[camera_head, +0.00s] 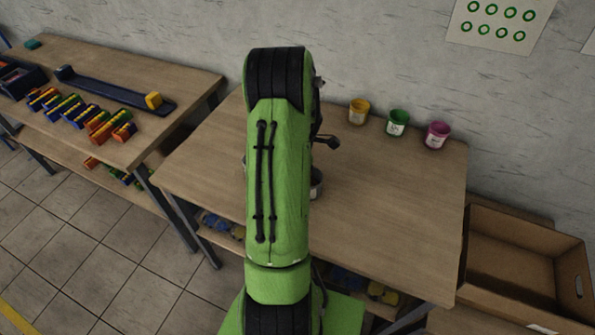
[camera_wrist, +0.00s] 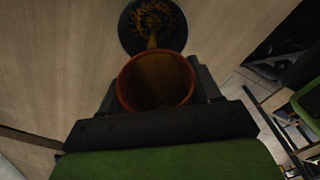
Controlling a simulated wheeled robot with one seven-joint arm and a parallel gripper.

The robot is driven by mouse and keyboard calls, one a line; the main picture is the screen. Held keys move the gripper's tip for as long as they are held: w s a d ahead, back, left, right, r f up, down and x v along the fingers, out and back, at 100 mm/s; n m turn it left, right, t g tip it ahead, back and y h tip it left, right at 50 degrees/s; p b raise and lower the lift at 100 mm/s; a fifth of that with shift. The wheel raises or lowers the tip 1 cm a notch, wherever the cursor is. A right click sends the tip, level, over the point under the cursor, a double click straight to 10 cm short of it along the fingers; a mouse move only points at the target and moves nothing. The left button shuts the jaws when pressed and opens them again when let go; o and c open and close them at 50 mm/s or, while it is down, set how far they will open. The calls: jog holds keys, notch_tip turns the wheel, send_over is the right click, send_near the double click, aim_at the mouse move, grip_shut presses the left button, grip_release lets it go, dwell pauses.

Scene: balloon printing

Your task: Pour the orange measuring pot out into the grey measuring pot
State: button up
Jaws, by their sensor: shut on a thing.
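The orange measuring pot (camera_wrist: 156,88) is between the fingers of my gripper (camera_wrist: 157,80), which is shut on it. It is tilted, with its mouth towards the wrist camera. A thin orange-brown stream runs between its rim and the dark grey measuring pot (camera_wrist: 131,35), seen just beyond it. Loose orange-brown stuff lies inside the grey pot. In the head view my green arm hides the gripper and the orange pot. A small part of a grey vessel (camera_head: 317,184) shows at the arm's right edge; I cannot tell if it is the grey measuring pot.
Yellow (camera_head: 359,112), green (camera_head: 397,123) and magenta (camera_head: 437,135) pots stand along the back of the wooden table (camera_head: 390,220). The table's right part is clear. A cardboard box (camera_head: 510,262) is at the right. A second table (camera_head: 185,85) with coloured blocks stands left.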

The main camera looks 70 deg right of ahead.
jog(key=shift+f+t+y, duration=0.2)
jog(key=shift+t+y, duration=0.1)
jog(key=shift+t, duration=0.2)
dwell(0.4)
jog(key=shift+s, duration=0.1)
jog(key=shift+t+y, duration=0.3)
jog(key=shift+t, duration=0.1)
jog(key=shift+s+d+r+t+y+p, duration=0.1)
jog(key=shift+r+t+y+p, duration=0.25)
jog(key=shift+t+y, duration=0.55)
dwell(1.1)
jog(key=shift+s+d+r+t+y+p, duration=0.1)
jog(key=shift+s+r+t+y+p, duration=0.2)
jog(key=shift+t+p, duration=0.5)
jog(key=shift+d+r+t+y+p, duration=0.1)
jog(key=shift+t+y+p, duration=0.4)
jog(key=shift+t, duration=0.4)
dwell(2.9)
